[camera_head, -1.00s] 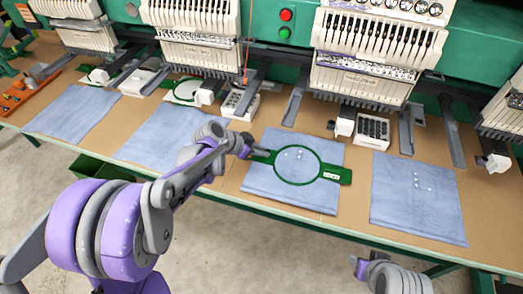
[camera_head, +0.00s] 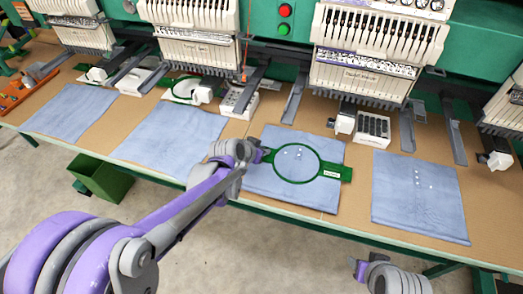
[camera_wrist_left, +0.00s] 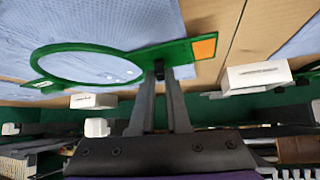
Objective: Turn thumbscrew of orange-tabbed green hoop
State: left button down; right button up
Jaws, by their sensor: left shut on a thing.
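The green hoop (camera_head: 322,169) lies on a blue cloth (camera_head: 262,184), its white-labelled end to the right. In the left wrist view the hoop (camera_wrist_left: 100,47) has an orange tab (camera_wrist_left: 204,49) on the bracket end nearest my gripper. My left gripper (camera_head: 262,156) is at the hoop's left end. In the wrist view its fingertips (camera_wrist_left: 160,72) are shut on a small dark thumbscrew (camera_wrist_left: 159,66) at the bracket's edge, beside the orange tab. The fingers partly hide the screw. My right gripper (camera_head: 358,268) is at the lower right, away from the hoop; its jaws are unclear.
White embroidery machine heads (camera_head: 365,65) stand along the back with grey arms reaching forward. Other blue cloths (camera_head: 420,215) lie on both sides on the brown table (camera_head: 356,200). A green bin (camera_head: 103,180) stands below the table edge.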

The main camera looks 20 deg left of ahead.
pick_arm(q)
jog(key=n+y, duration=0.2)
jog(key=n, duration=0.1)
jog(key=shift+d+y, duration=0.3)
jog(key=shift+d, duration=0.1)
jog(key=n+y, duration=0.1)
jog(key=n, duration=0.1)
jog(key=shift+d+n+y, duration=0.2)
jog(key=shift+n+y, duration=0.2)
jog(key=n+y, duration=0.2)
jog(key=n, duration=0.1)
jog(key=n+g+y, duration=0.1)
jog(key=shift+w+d+n, duration=0.15)
jog(key=shift+d+n, duration=0.1)
jog(key=shift+n, duration=0.05)
jog(key=shift+w+d+n+g+y, duration=0.1)
jog(key=shift+n+g+y, duration=0.6)
jog(key=shift+n, duration=0.4)
jog(key=shift+w+d+n+g+y, duration=0.1)
jog(key=shift+n+g+y, duration=0.55)
jog(key=shift+n, duration=0.45)
jog(key=c, duration=0.9)
grip_release()
